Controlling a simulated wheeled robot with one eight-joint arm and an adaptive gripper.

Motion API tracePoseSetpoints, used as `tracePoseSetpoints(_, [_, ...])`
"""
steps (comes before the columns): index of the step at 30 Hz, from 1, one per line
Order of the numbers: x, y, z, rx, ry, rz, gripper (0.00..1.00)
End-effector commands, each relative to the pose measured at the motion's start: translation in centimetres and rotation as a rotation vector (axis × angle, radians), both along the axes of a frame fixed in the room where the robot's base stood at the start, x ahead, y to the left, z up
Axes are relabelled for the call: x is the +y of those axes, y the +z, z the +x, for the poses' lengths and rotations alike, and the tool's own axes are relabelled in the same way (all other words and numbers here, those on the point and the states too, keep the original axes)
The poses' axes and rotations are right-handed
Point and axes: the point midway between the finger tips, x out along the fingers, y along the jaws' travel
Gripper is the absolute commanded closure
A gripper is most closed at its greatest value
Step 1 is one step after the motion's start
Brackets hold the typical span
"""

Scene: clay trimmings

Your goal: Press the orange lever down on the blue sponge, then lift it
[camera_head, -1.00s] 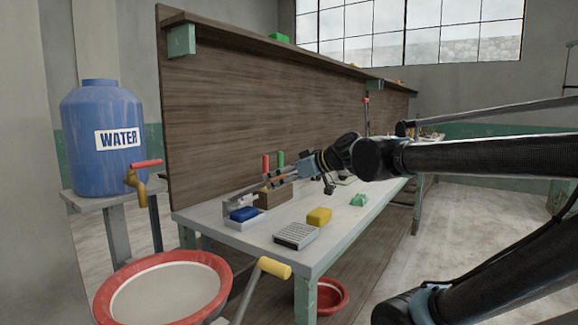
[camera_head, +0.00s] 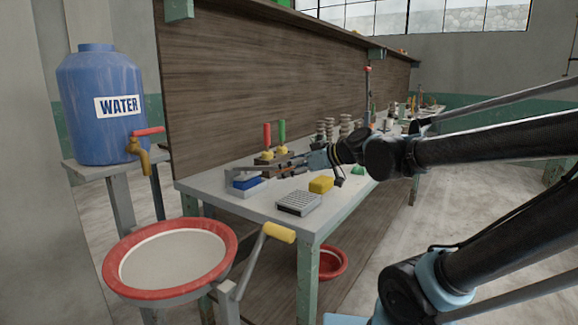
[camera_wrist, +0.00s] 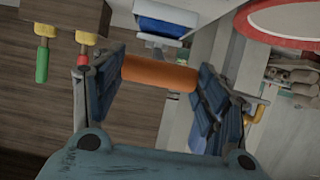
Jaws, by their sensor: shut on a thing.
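The orange lever handle (camera_wrist: 158,72) lies across the wrist view between my two blue-grey finger pads. My gripper (camera_head: 295,166) is shut on it, with one pad at each end of the handle. The lever's grey bar (camera_head: 262,168) runs left from my gripper, low over the blue sponge (camera_head: 247,182). The sponge also shows at the top of the wrist view (camera_wrist: 162,27), in its pale tray, beyond the handle. Whether the bar touches the sponge I cannot tell.
Behind the lever stands a wooden block with red (camera_head: 267,135) and green (camera_head: 282,132) handles. A yellow sponge (camera_head: 321,184) and a grey grated block (camera_head: 299,204) lie near the table's front edge. A red-rimmed basin (camera_head: 228,245) and a blue water barrel (camera_head: 101,105) stand left.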

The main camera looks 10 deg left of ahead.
Motion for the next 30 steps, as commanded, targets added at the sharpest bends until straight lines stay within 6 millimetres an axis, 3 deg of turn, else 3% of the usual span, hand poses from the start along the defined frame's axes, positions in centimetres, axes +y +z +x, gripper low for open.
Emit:
tracePoseSetpoints(5, [-0.2,-0.3,0.4,-0.003,-0.005,-0.006,0.76])
tracePoseSetpoints(6, [-0.2,-0.4,0.4,-0.002,-0.005,-0.005,0.29])
tracePoseSetpoints(8, [-0.2,-0.4,0.4,-0.001,-0.004,-0.006,0.15])
tracePoseSetpoints(30, [-0.6,0.5,-1.1,-0.009,0.002,-0.003,0.13])
